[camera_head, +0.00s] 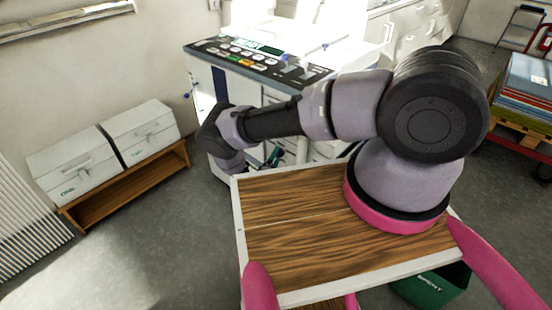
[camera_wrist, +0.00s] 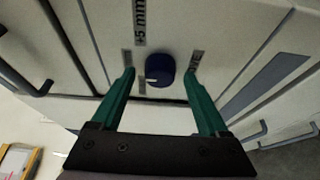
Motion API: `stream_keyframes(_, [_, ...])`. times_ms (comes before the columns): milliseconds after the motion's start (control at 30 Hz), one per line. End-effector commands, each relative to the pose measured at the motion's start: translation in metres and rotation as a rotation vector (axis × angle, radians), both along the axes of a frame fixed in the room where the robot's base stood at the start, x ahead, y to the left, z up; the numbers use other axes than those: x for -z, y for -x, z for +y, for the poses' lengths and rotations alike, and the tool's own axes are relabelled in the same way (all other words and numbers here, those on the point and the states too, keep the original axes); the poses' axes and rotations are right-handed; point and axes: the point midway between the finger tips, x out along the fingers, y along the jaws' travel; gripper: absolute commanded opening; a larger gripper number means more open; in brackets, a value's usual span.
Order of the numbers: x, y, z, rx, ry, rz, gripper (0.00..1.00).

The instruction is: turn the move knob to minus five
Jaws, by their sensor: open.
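The move knob (camera_wrist: 160,70) is a round dark blue knob on a pale panel in the wrist view. A short white mark sits on its lower left edge, towards a small grey label (camera_wrist: 142,86). A label reading "+5 mm" (camera_wrist: 140,22) stands above and left of it; other small labels are too blurred to read. My gripper (camera_wrist: 159,74) is open, with one green finger on each side of the knob and a visible gap on both sides. In the head view my gripper (camera_head: 274,156) shows only partly below my forearm, and the knob cannot be made out.
A white machine (camera_head: 205,75) with a dark button panel (camera_head: 240,57) stands behind my arm. Bar handles (camera_wrist: 262,130) lie around the knob panel. Two pale toolboxes (camera_head: 75,170) sit on a low wooden shelf (camera_head: 130,188) at left; the floor between is clear.

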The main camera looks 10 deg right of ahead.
Motion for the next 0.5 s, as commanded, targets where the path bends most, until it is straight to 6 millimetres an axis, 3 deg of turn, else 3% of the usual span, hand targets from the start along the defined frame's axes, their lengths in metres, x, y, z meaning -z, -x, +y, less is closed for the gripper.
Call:
stream_keyframes(267, [0.0001, -0.0019, -0.0011, 0.000, 0.000, 0.000, 0.78])
stream_keyframes(300, [0.0001, -0.0019, -0.0011, 0.000, 0.000, 0.000, 0.70])
stream_keyframes(400, [0.0001, -0.0018, -0.0011, 0.000, 0.000, 0.000, 0.32])
stream_keyframes(500, [0.0002, -0.0017, -0.0010, 0.000, -0.001, 0.001, 0.00])
